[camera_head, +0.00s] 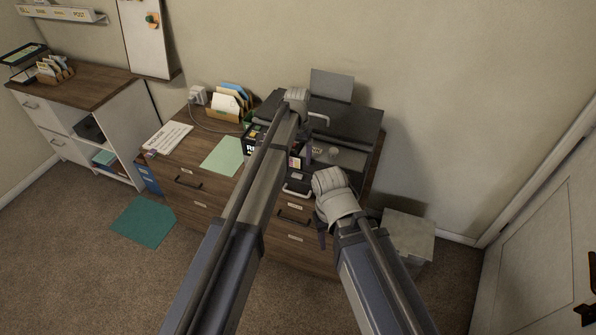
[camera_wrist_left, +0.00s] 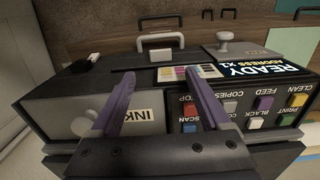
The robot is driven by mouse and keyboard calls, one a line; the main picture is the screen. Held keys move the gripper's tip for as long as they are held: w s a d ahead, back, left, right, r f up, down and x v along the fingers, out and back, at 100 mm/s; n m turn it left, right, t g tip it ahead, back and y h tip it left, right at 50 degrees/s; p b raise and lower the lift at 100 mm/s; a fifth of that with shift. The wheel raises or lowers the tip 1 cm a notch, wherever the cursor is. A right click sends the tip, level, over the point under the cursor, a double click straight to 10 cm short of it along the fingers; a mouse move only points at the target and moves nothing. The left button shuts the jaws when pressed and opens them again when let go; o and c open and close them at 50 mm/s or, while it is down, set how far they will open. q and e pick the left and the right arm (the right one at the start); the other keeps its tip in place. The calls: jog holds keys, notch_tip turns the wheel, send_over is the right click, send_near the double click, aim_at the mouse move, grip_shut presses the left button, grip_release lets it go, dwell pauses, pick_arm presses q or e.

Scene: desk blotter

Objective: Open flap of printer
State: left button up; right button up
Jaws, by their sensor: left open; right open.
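The dark printer (camera_head: 350,118) stands on the wooden desk, partly hidden behind my left arm. In the left wrist view it fills the middle, with an INK-labelled grey panel (camera_wrist_left: 80,112), coloured buttons and a READY display (camera_wrist_left: 262,68). A pale handle (camera_wrist_left: 160,42) is beyond my fingertips; I cannot tell which part is the flap. My left gripper (camera_wrist_left: 158,78) is open and empty above the printer, its purple fingers apart near the INK panel.
A grey box (camera_head: 408,232) stands on the floor at right.

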aim_at(297, 175)
pick_arm(q)
jog(key=shift+a+f+b, duration=0.1)
jog(key=shift+f+b, duration=0.5)
jog(key=shift+f, duration=0.1)
notch_tip(297, 175, down, 6)
jog(key=b, duration=0.6)
jog(key=shift+f, duration=0.15)
jog(key=shift+c, duration=0.2)
grip_shut()
